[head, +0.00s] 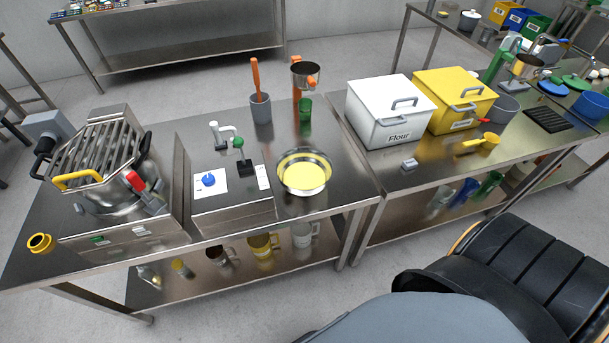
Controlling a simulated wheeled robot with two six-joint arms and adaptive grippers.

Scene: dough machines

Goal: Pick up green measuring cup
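A small green cup (305,109) stands on the left steel table, below the orange stand with a metal pot. A green, jug-like container (490,184) stands on the lower shelf of the right table beside a blue one. A tall green object (496,66) stands behind the yellow bin. I cannot tell which of these green things is the measuring cup. A yellow scoop-like cup with a handle (489,141) lies on the right table. Neither of my grippers is in view.
The left table (350,190) holds a mixer (110,165), a control box (232,212), a yellow-lined bowl (304,172) and a utensil holder (261,108). White (385,105) and yellow (452,95) bins stand on the right table. Several jugs stand on the left lower shelf.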

